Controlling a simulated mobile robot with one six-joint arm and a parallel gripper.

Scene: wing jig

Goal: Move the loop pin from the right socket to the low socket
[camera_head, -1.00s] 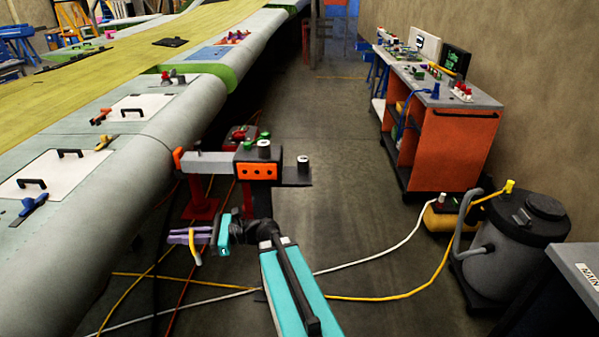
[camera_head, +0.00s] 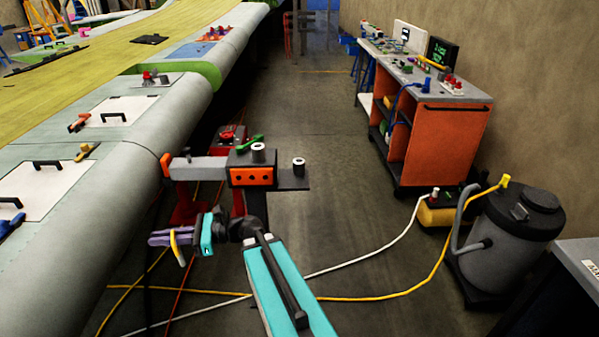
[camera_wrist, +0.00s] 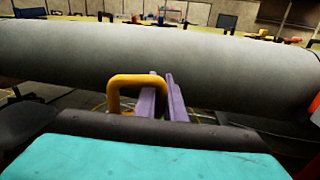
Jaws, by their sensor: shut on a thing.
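My gripper (camera_head: 172,239), with purple fingers, is shut on the yellow loop pin (camera_head: 176,248). The pin's yellow loop also shows in the wrist view (camera_wrist: 137,83), beside the purple fingers (camera_wrist: 160,97); its lower part is hidden. The gripper is in the air, left of and nearer than the jig's dark block (camera_head: 262,158). One pale-topped cylinder (camera_head: 258,153) stands on the block. Another stands lower, on the dark plate at the right (camera_head: 298,167). I cannot tell which openings are the named sockets.
The large pale wing (camera_head: 120,160) runs along the left, and its rounded edge is near the gripper. A green-handled part (camera_head: 250,143) lies by the block. An orange cart (camera_head: 445,150) and grey vacuum (camera_head: 515,240) stand at the right. Hoses cross the floor.

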